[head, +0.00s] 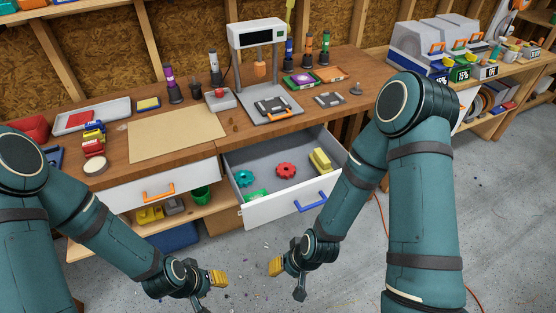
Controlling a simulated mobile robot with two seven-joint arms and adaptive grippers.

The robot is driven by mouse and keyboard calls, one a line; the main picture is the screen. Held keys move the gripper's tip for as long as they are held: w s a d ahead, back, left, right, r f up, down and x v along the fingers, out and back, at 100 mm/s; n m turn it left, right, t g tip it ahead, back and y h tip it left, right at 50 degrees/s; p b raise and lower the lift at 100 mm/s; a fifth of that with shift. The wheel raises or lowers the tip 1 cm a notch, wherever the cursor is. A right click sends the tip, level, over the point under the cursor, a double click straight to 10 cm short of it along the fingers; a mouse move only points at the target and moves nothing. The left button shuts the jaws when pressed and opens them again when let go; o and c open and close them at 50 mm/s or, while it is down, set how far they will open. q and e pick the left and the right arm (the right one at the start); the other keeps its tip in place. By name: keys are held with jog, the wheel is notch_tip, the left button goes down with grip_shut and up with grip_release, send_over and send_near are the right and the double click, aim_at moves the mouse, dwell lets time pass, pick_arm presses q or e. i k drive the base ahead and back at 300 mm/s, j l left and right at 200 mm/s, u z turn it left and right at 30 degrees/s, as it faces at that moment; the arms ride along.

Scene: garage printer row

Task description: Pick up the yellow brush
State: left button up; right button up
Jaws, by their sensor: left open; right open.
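A yellow block-shaped object (320,160), which looks like the yellow brush, lies in the right part of the open drawer (285,202); its bristles cannot be made out. My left gripper (217,279) is open and empty, low over the floor in front of the bench. My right gripper (277,266) is open and empty, below and in front of the drawer. Both grippers are apart from the yellow object.
The drawer also holds a red gear-like part (286,170), a teal part (244,178) and a green piece (256,196). Its front with a blue handle (311,201) juts out. A 3D printer (257,36) stands on the wooden bench (205,130) above.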

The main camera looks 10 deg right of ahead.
aim_at(319, 161)
jog(key=l+u, duration=0.5)
jog(key=u, duration=0.2)
jog(key=l+u, duration=0.55)
jog(key=l, duration=0.25)
jog(key=k+l+u, duration=0.15)
jog(key=l, duration=0.25)
